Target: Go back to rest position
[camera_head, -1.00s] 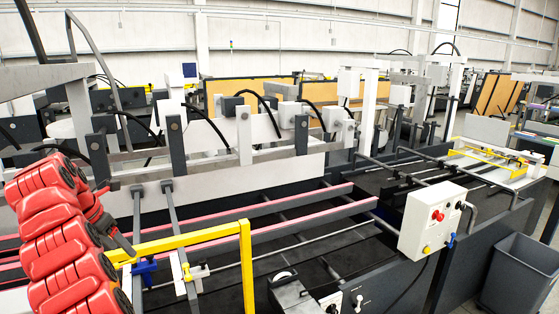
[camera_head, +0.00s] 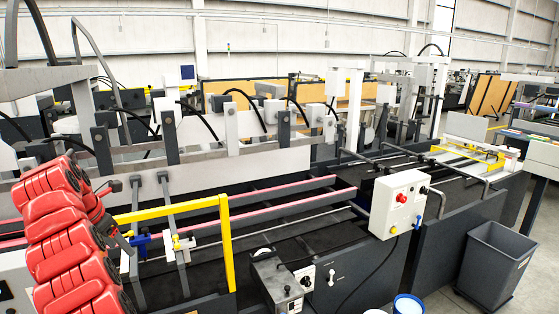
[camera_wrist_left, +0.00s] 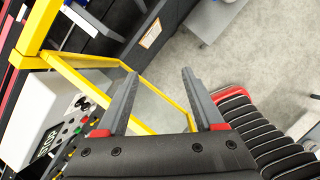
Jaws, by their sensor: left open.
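My red left arm (camera_head: 65,235) comes in from the left in the head view, beside the folder gluer (camera_head: 270,215). Its gripper is small and partly hidden there, near the yellow guard frame (camera_head: 229,245). In the left wrist view my left gripper (camera_wrist_left: 157,78) is open, with two grey fingers apart and nothing between them. The fingers show over the yellow frame (camera_wrist_left: 150,95) and the grey floor; I cannot tell whether they touch the frame. My right gripper is not in view.
A white control box (camera_head: 398,204) with a red button stands on the machine's right side. A grey bin (camera_head: 494,265) stands on the floor at right. A white bucket with a blue rim (camera_head: 408,305) is at the bottom edge. A button panel (camera_wrist_left: 48,120) is left of my fingers.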

